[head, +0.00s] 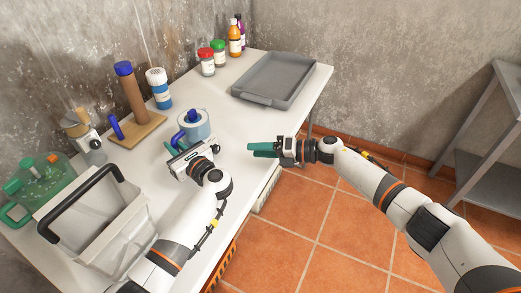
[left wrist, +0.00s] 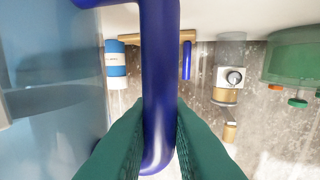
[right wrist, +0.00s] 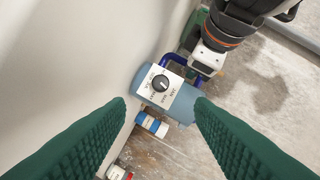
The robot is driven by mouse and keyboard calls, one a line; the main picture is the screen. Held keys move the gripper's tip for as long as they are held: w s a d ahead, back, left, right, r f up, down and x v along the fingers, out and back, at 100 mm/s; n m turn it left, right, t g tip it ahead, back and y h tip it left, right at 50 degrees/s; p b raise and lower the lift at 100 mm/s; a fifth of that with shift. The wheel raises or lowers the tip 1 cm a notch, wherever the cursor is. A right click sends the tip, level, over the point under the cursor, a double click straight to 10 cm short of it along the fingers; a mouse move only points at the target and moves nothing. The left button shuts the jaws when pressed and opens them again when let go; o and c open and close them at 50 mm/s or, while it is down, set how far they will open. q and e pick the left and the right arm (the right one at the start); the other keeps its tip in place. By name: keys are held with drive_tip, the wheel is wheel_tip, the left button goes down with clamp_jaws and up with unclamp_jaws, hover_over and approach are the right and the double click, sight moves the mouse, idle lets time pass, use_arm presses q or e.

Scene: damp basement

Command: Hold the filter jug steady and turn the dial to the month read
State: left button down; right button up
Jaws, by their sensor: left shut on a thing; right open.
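The filter jug (head: 197,130) is pale blue and stands on the table, with a dark blue handle (left wrist: 158,70). My left gripper (head: 177,148) is shut on this handle; in the left wrist view its green fingers (left wrist: 158,125) close around the bar. In the right wrist view the jug (right wrist: 186,104) carries a white plate with a black dial (right wrist: 160,84).
A wooden stand (head: 134,132), a blue-white canister (head: 159,92), a grinder-like device (head: 85,138), a green container (head: 40,184) and a white bin (head: 100,205) stand left.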

drive_tip(key=shift+a, duration=0.1)
drive_tip(key=a+r+m+t+y, duration=0.1)
drive_tip(key=a+r+m+t, duration=0.35)
drive_tip(key=m+t, duration=0.25)
drive_tip(key=m+h, duration=0.7)
drive_tip(key=m, duration=0.7)
approach(217, 150)
drive_tip(key=shift+t, duration=0.4)
drive_tip(key=x, duration=0.9)
drive_tip(key=shift+a+f, duration=0.1)
drive_tip(key=shift+f, duration=0.35)
